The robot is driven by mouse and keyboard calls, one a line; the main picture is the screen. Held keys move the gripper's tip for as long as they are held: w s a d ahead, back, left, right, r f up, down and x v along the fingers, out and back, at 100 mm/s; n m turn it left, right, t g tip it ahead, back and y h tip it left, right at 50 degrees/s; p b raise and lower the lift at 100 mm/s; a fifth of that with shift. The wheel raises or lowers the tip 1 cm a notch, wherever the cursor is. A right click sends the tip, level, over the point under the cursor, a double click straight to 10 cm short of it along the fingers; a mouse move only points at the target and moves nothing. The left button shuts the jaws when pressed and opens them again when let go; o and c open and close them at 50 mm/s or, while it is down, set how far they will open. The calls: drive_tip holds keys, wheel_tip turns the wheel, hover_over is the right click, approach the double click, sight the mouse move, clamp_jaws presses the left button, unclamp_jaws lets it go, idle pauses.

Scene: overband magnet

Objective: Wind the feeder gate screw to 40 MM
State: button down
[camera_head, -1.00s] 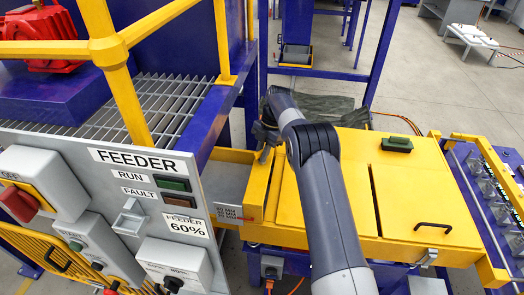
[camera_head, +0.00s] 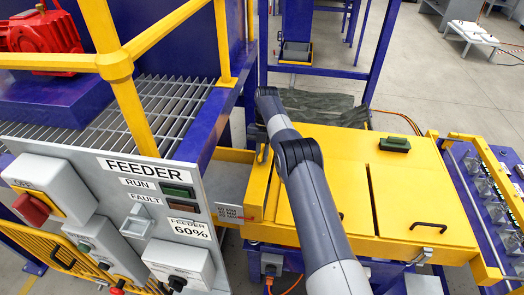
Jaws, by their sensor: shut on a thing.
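The feeder gate's scale plate (camera_head: 232,220) is a small grey plate with several lines of dark lettering, right of the feeder panel. A thin red mark lies across it near its right edge; I cannot read the setting. A small yellow upright piece (camera_head: 262,153) stands at the left end of the yellow housing, close to my arm; it may belong to the gate screw. My arm reaches from the bottom right up to a dark wrist joint (camera_head: 268,98) over the housing's far left. My gripper is hidden behind the arm, and so is whatever is between its jaws.
The feeder panel (camera_head: 118,215) with its knobs and boxes stands at the left, below yellow railings (camera_head: 125,90). The yellow housing (camera_head: 330,200) has a green block (camera_head: 394,144) and a black handle (camera_head: 428,226) on top. Blue frame posts stand behind. Open floor shows at the back right.

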drive_tip(key=shift+n+h, duration=0.3)
drive_tip(key=shift+n, duration=0.4)
drive_tip(key=shift+r+n+p, duration=0.1)
drive_tip(key=shift+n+p, duration=0.4)
drive_tip(key=shift+p, duration=0.5)
drive_tip(key=c, duration=1.3)
unclamp_jaws()
